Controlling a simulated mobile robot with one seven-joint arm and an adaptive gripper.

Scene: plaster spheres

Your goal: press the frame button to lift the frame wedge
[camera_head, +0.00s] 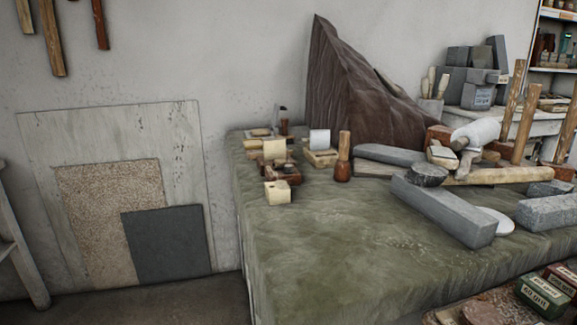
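My gripper is not in this view. Nothing here is plainly recognisable as the frame button or the frame wedge. A cluster of small devices stands at the left end of the green-covered table (340,262). It has a cream block with a dark hole (277,192) in front and a cream square piece (274,150) on a reddish-brown base (282,173). A white upright plate (319,139) stands on a tan base (322,158) to the right. A small dark upright part (283,122) is behind. They are too small to tell their working parts.
A wooden mallet (343,160) stands right of the cluster. Grey stone bars (443,210), a white disc (497,221) and a long wooden handle (515,174) lie further right. A tall brown draped shape (350,95) rises behind. The table's front left is clear.

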